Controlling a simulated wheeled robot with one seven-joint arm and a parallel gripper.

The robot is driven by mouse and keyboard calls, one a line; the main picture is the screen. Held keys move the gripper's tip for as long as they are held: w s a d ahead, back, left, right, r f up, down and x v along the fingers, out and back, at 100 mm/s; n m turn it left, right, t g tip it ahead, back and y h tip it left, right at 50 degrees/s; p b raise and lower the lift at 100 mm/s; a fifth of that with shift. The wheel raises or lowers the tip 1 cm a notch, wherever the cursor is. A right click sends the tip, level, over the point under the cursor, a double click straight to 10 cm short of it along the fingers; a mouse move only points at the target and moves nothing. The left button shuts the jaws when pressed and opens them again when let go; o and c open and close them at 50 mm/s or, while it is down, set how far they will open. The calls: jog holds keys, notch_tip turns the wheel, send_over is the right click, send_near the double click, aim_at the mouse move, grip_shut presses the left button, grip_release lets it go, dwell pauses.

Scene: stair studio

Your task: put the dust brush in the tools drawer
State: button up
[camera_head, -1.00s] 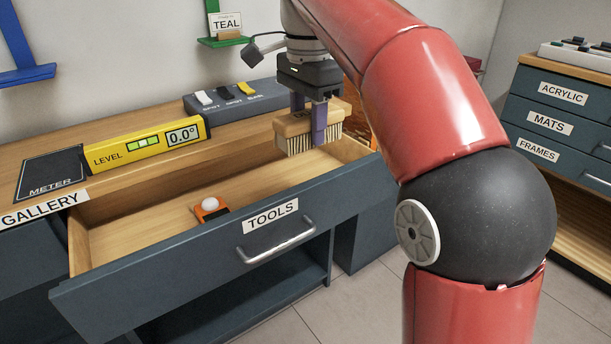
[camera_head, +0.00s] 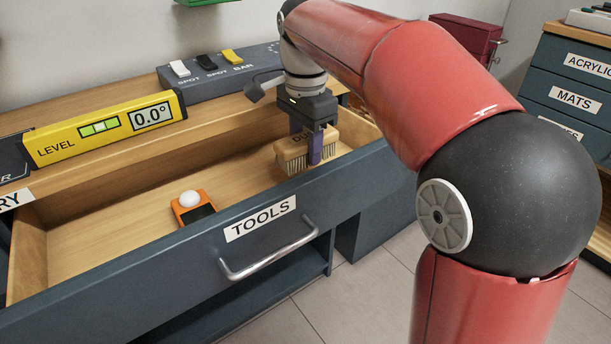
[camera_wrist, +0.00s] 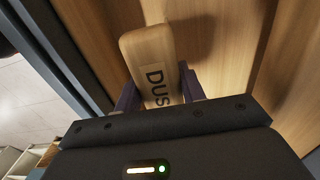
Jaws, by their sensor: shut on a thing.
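The dust brush (camera_head: 293,152) has a wooden block with pale bristles pointing down. My gripper (camera_head: 314,150) is shut on its block, fingers on either side. The brush is inside the outline of the open tools drawer (camera_head: 120,285), at the drawer's right end. I cannot tell whether the bristles touch the drawer floor. In the wrist view the brush's block (camera_wrist: 150,55) shows part of its label between the purple fingers (camera_wrist: 160,95), above the wooden drawer floor.
An orange device with a white dome (camera_head: 190,205) lies in the drawer's middle. A yellow level (camera_head: 105,128) and a grey switch box (camera_head: 222,75) stand on the bench behind. Drawer floor is clear left of the orange device and between it and the brush.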

aim_at(305, 136)
jog(key=shift+f+b, duration=0.55)
jog(key=shift+f, duration=2.45)
jog(key=shift+f, duration=0.1)
jog(key=shift+f, duration=0.1)
jog(key=o, duration=0.9)
jog(key=shift+o, duration=0.2)
notch_tip(305, 136, up, 12)
jog(key=p, duration=0.3)
jog(key=shift+r, duration=0.25)
